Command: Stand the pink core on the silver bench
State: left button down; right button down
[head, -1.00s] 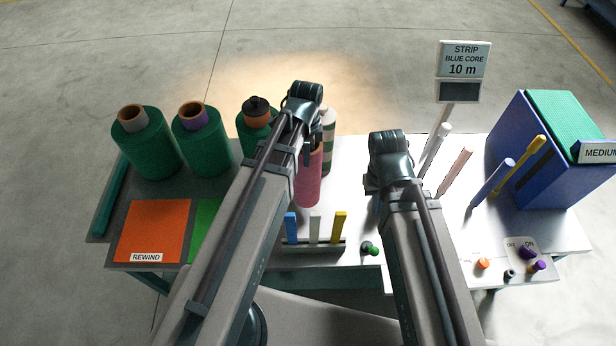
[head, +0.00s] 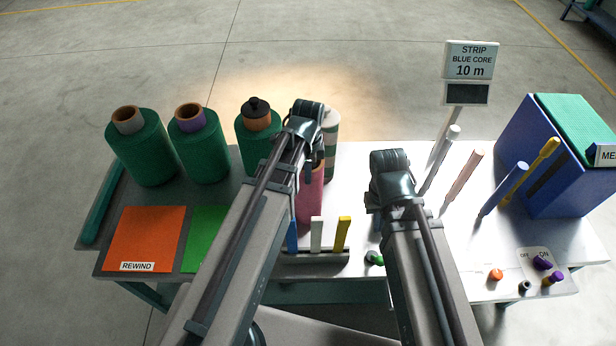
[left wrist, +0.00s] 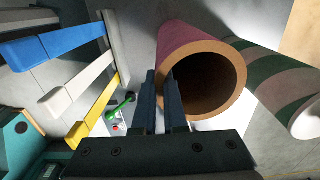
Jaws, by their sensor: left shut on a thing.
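The pink core (head: 311,198) is a hollow tube with a brown inner wall, partly behind my left arm in the head view. Its open end faces the camera in the left wrist view (left wrist: 236,62). My left gripper (head: 316,172) is shut on the core's rim, with one finger inside the hollow and one outside. The fingers show in the left wrist view (left wrist: 160,95). The core's lower end is partly hidden, so I cannot tell whether it touches the surface. The silver bench (head: 482,236) has a bright top. My right gripper (head: 374,222) is mostly hidden by its arm.
A striped roll (head: 331,150) stands close behind the core. Green rolls (head: 142,155) stand at left. A rack with blue, white (head: 316,235) and yellow bars is in front. Several rods (head: 465,175), a sign (head: 469,62) and a blue box (head: 545,160) are at right.

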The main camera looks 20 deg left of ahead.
pick_arm(q)
jog(key=shift+f, duration=0.15)
jog(key=c, duration=1)
grip_release()
jog(key=shift+r, duration=0.25)
notch_tip(320, 180, up, 12)
jog(key=p, duration=1.2)
jog(key=s+d+n, duration=0.6)
jog(key=s+n, duration=0.1)
jog(key=s+d+n+y, duration=0.1)
jog(key=s+d+n, duration=0.2)
jog(key=n, duration=0.1)
jog(key=shift+s+d, duration=0.15)
jog(key=shift+s, duration=0.25)
jog(key=shift+s, duration=0.1)
